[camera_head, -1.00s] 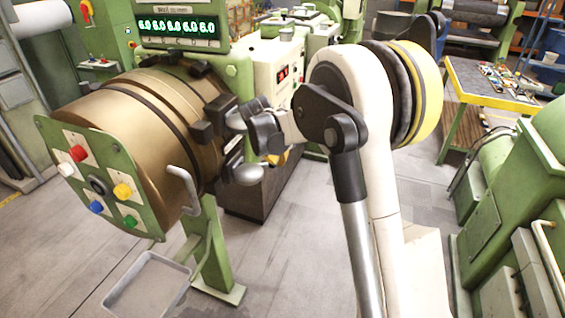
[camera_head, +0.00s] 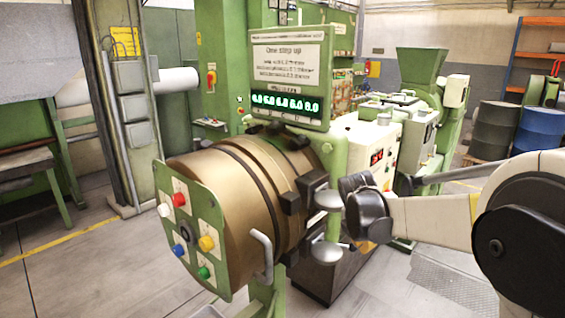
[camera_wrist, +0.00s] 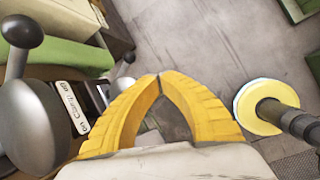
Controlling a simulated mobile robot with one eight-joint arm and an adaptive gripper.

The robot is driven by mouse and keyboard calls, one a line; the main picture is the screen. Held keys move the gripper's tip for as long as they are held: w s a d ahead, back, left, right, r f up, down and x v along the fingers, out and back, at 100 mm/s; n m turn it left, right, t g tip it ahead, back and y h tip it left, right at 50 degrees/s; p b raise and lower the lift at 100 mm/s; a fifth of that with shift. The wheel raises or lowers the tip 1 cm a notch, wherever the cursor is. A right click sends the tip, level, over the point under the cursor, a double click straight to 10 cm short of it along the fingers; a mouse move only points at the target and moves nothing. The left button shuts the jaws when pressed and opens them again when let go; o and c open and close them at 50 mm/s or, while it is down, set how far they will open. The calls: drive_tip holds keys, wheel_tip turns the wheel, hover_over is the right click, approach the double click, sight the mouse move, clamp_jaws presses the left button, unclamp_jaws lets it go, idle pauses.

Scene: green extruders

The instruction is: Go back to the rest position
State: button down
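My gripper (camera_wrist: 160,76) shows in the wrist view as two yellow fingers that lean together and meet at the tips. Nothing is between the tips; only grey floor shows through the gap behind them. In the head view my dark wrist is just right of the bronze extruder barrel (camera_head: 228,200), close to its silver knobs (camera_head: 328,200). The fingers are mostly hidden there. In the wrist view a grey lever with a ball knob (camera_wrist: 21,32) and a clamp label (camera_wrist: 72,107) lie to the left of the fingers, apart from them.
The barrel's green end plate (camera_head: 190,235) carries coloured buttons. A green display panel (camera_head: 290,78) stands above it. A white control box (camera_head: 375,150) is behind my wrist. Dark and blue drums (camera_head: 540,130) stand at the far right. Open floor (camera_head: 90,265) lies at the left.

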drive_tip(key=s+a+f+m+t+y+b, duration=0.1)
drive_tip(key=s+a+f+m+b, duration=0.1)
drive_tip(key=s+m, duration=0.5)
drive_tip(key=s+a+f+m+t+y+b, duration=0.1)
drive_tip(key=s+a+f+m+b, duration=0.1)
drive_tip(key=s+m+b, duration=0.3)
drive_tip(key=s+a+f+m+t+y+b, duration=0.1)
drive_tip(key=s+a+f+m+b, duration=0.1)
drive_tip(key=s+m, duration=0.9)
drive_tip(key=s+f+b, duration=0.1)
drive_tip(key=s+b, duration=0.1)
drive_tip(key=s, duration=0.4)
drive_tip(key=shift+s+a+f, duration=0.15)
drive_tip(key=shift+f, duration=0.2)
